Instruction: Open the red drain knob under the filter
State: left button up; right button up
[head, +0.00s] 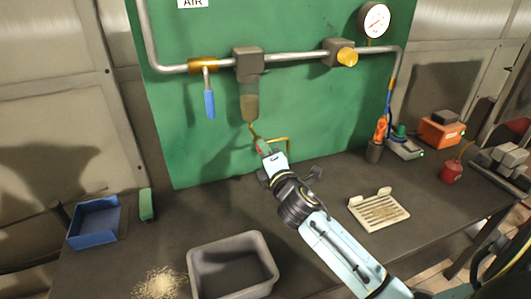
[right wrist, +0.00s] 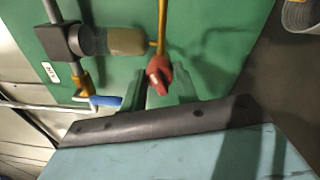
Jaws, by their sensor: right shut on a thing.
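The filter (head: 248,65) hangs on the pipe of the green board in the head view, with a cloudy bowl (head: 250,107) below it. A thin brass tube (head: 252,129) runs down under the bowl. The red drain knob (right wrist: 158,76) shows in the right wrist view at the end of the brass tube (right wrist: 162,35), between the fingers of my right gripper (right wrist: 160,90). In the head view my right gripper (head: 264,148) reaches up from the bench to this spot and largely hides the knob. The right gripper is shut on the knob. My left gripper is not in view.
A blue-handled valve (head: 210,103) hangs left of the filter; a yellow regulator knob (head: 347,57) and gauge (head: 375,20) are to its right. A grey bin (head: 232,282), blue tray (head: 97,223) and slotted cream tray (head: 379,211) stand on the dark bench.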

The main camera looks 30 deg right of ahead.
jog(key=m, duration=0.5)
jog(key=shift+h, duration=0.3)
jog(key=shift+m, duration=0.4)
jog(key=o, duration=1)
jog(key=v, duration=1.3)
jog(key=shift+s+a+r+b, duration=0.1)
jog(key=shift+s+b, duration=0.1)
jog(key=shift+b, duration=0.15)
